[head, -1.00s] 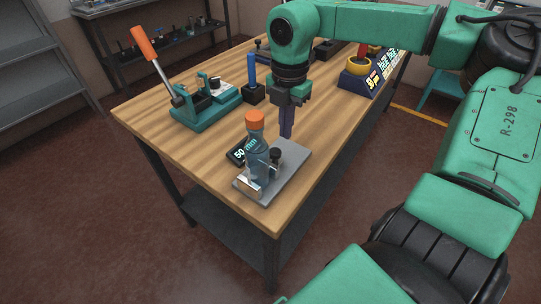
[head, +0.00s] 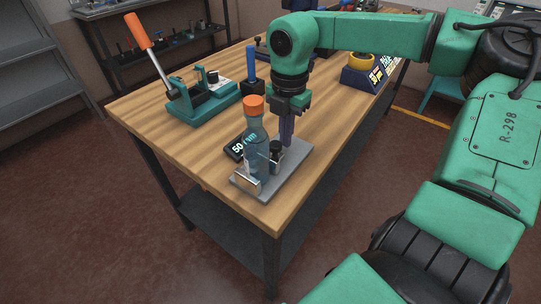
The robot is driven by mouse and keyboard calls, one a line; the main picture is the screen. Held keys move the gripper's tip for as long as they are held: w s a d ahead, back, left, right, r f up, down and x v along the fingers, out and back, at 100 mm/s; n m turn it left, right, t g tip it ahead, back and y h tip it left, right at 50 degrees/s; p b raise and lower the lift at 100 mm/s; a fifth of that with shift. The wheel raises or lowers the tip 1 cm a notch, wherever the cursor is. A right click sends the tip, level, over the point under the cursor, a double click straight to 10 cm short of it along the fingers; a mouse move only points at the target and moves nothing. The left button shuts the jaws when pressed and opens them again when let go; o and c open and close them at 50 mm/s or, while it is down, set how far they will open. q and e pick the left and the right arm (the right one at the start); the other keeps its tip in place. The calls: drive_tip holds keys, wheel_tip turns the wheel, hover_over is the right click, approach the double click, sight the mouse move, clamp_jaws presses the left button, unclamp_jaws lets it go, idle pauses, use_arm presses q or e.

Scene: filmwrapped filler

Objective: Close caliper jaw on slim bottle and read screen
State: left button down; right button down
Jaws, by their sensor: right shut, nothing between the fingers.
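A slim clear blue bottle (head: 256,150) with an orange cap (head: 254,105) stands upright on the caliper's grey base plate (head: 296,164). A silver jaw piece (head: 247,182) is at the bottle's front left. A black knob (head: 277,149) is at its right; I cannot tell whether the jaws touch the bottle. The dark screen (head: 235,149) behind the bottle shows "50" and "mm", partly covered by the bottle. My right gripper (head: 287,139) is shut and empty, pointing down just behind the knob; contact is unclear. My left gripper is not in view.
A green lever device (head: 200,108) with an orange handle stands at the table's left. A blue post (head: 250,62) stands on a black block behind the bottle. A yellow ring (head: 361,60) sits on a blue stand at the back right. Bare wood (head: 165,130) lies at the front left.

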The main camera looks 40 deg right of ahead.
drive_tip(key=shift+s+a+b, duration=0.25)
drive_tip(key=shift+a+b, duration=0.1)
drive_tip(key=shift+a, duration=0.55)
idle(0.7)
drive_tip(key=shift+w+d, duration=0.1)
drive_tip(key=shift+d, duration=0.15)
idle(0.3)
drive_tip(key=shift+d+r, duration=0.1)
drive_tip(key=shift+d, duration=0.2)
wheel_tip(320, 180, up, 6)
drive_tip(key=p, duration=0.4)
drive_tip(key=shift+w, duration=0.1)
idle(0.3)
